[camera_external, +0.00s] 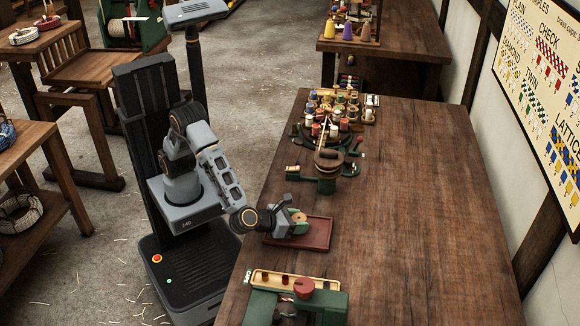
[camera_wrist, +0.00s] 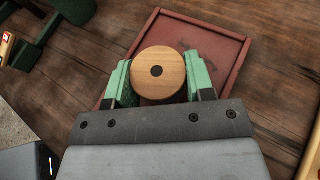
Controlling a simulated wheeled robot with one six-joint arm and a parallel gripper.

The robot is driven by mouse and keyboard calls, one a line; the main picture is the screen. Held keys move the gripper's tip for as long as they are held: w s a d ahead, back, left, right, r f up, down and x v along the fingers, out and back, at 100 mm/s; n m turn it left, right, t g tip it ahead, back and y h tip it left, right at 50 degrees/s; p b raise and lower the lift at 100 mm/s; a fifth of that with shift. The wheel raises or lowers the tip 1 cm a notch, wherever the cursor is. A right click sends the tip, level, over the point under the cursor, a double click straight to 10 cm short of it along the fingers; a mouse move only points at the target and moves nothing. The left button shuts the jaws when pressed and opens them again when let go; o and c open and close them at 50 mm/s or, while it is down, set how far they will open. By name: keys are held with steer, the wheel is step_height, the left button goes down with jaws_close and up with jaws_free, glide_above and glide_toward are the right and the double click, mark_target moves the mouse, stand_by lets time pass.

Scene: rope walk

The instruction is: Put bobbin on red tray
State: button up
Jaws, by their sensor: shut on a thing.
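The bobbin (camera_wrist: 158,73) has a round, pale wooden end with a dark hole in the middle. My gripper (camera_wrist: 160,80) is shut on it, with a green finger at each side. The red tray (camera_wrist: 216,37) lies under and beyond the bobbin in the wrist view. In the external view my gripper (camera_external: 297,220) is over the red tray (camera_external: 315,237) on the long wooden table, with the bobbin (camera_external: 299,216) between its fingers. Whether the bobbin touches the tray floor is hidden.
A green device with a red knob (camera_external: 304,287) stands at the near end of the table (camera_external: 400,200). A green stand (camera_external: 327,171) and a rack of colourful spools (camera_external: 335,115) stand beyond the tray. The table's right side is clear.

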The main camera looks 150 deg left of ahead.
steer(key=o, duration=0.5)
steer(key=shift+f, duration=0.15)
steer(key=shift+c, duration=0.2)
steer(key=o, duration=0.5)
steer(key=shift+c, duration=0.2)
